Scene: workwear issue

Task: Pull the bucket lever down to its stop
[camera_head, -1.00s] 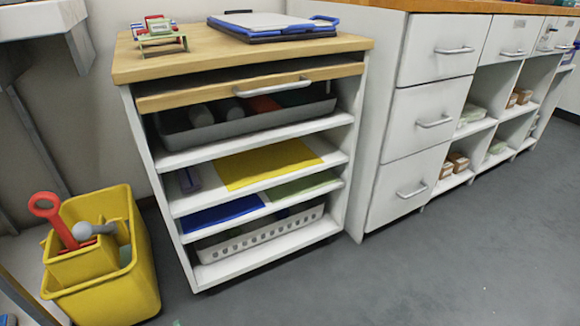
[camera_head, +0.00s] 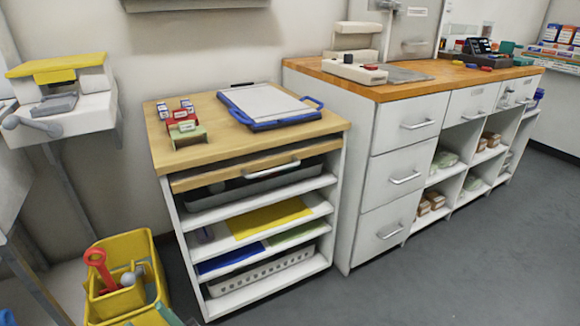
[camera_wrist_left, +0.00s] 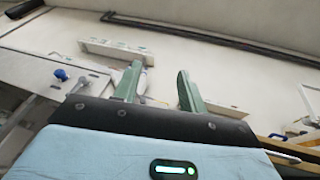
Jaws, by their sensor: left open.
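The yellow bucket (camera_head: 152,285) stands on the floor at the lower left of the head view. A red lever (camera_head: 102,268) with a ring at its top rises from its near left part, tilted. A grey ball-ended piece (camera_head: 128,278) sits beside the lever. I cannot tell whether it belongs to it. Green fingertips of my left gripper (camera_head: 170,315) just show at the bottom edge, in front of the bucket's lower right. In the left wrist view, my left gripper (camera_wrist_left: 157,85) is open and empty, its two green fingers apart. My right gripper is not in view.
A wooden-topped cart (camera_head: 160,140) with shelves stands right of the bucket. White drawers (camera_head: 395,185) follow to its right. A wall shelf with a grey-handled device (camera_head: 60,105) is above the bucket. Grey floor (camera_head: 440,270) is free at lower right.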

